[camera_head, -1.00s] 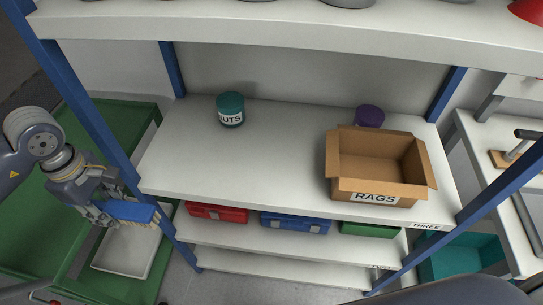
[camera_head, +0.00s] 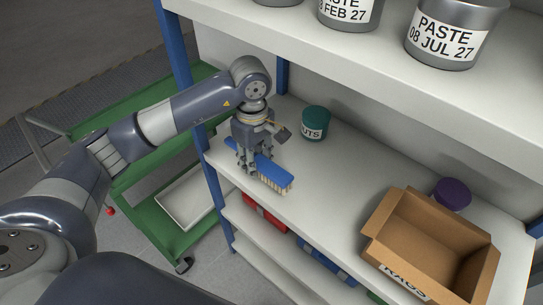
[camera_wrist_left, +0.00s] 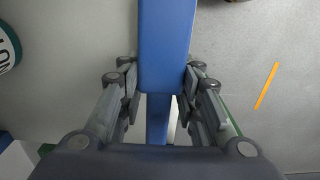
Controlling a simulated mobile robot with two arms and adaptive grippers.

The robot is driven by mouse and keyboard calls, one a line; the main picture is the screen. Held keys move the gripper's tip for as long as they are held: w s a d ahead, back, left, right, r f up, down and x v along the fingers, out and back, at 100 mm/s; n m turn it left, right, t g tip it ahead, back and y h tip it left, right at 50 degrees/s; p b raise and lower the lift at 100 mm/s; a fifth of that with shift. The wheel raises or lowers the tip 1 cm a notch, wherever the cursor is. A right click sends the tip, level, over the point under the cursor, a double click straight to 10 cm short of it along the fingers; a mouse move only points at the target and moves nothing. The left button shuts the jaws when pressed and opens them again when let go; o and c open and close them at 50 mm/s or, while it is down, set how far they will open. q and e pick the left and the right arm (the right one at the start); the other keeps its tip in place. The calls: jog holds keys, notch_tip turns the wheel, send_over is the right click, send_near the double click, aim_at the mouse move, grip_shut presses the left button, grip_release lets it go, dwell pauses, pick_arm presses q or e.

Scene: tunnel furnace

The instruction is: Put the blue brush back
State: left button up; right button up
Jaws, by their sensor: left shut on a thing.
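The blue brush (camera_head: 272,175) has a blue back and pale bristles pointing down. My left gripper (camera_head: 247,162) is shut on its left end. The brush is over the left end of the white middle shelf (camera_head: 338,188), near its front edge. I cannot tell whether the bristles touch the shelf. In the left wrist view, the blue brush back (camera_wrist_left: 167,40) lies between the two fingers (camera_wrist_left: 160,90). My right gripper is not in view.
A teal can labelled "UTS" (camera_head: 316,122) stands just behind the brush. The cardboard rags box (camera_head: 440,240) and a purple can (camera_head: 452,192) are at the right. Paste tins (camera_head: 455,35) stand on the shelf above. The shelf's middle is clear.

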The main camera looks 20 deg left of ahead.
pick_arm(q)
jog(key=w, duration=0.1)
jog(key=w+d, duration=0.1)
jog(key=w, duration=0.2)
jog(key=shift+d+f+p, duration=0.1)
jog(key=shift+d+p, duration=0.2)
jog(key=shift+d, duration=0.05)
jog(key=shift+w+d+f, duration=0.1)
jog(key=shift+w+f, duration=0.1)
jog(key=shift+w, duration=0.1)
notch_tip(320, 180, down, 3)
jog(key=shift+r+p, duration=0.1)
jog(key=shift+p, duration=0.55)
jog(key=shift+f, duration=0.4)
jog(key=o, duration=0.6)
jog(key=shift+b, duration=0.3)
jog(key=o, duration=0.4)
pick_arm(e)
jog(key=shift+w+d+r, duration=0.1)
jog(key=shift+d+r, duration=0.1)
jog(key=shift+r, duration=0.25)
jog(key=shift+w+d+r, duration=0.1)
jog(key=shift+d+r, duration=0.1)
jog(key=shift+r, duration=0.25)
